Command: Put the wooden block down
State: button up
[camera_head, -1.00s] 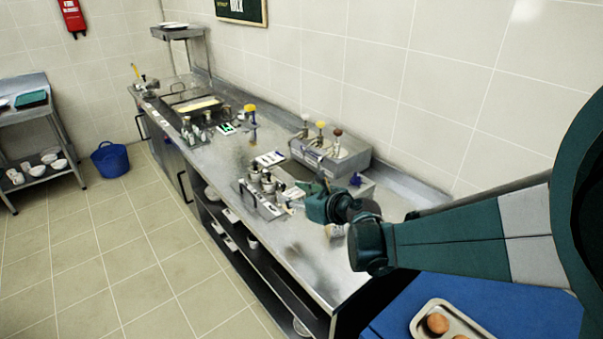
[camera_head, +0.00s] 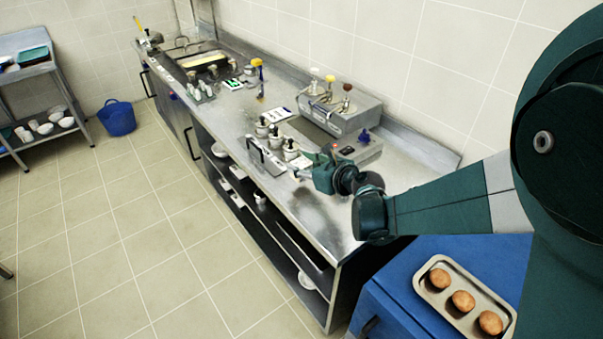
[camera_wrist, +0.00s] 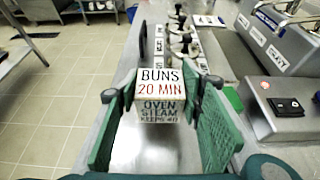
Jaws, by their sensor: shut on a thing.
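The wooden block (camera_wrist: 160,83) shows in the wrist view as a pale block with "BUNS 20 MIN" lettered on its top and "OVEN STEAM" on the face below. My gripper (camera_head: 315,172) has its green fingers on both sides of the block and is shut on it. In the head view my gripper is over the near part of the steel counter (camera_head: 310,215), and the block is too small there to make out clearly. Whether the block touches the counter cannot be told.
A rack of several metal-topped jars (camera_head: 264,155) stands just left of my gripper. A grey unit with pump dispensers (camera_head: 345,115) stands behind it. Bare counter lies in front. A tray of three buns (camera_head: 436,276) sits on a blue cabinet (camera_head: 390,300) at the lower right.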

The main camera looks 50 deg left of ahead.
jog(key=shift+f+b, duration=0.45)
jog(key=shift+f, duration=1.35)
jog(key=shift+f, duration=0.15)
jog(key=o, duration=0.9)
jog(key=shift+r, duration=0.2)
jog(key=p+v, duration=0.2)
jog(key=v, duration=1)
jog(key=shift+f, duration=0.1)
jog(key=shift+d, duration=0.15)
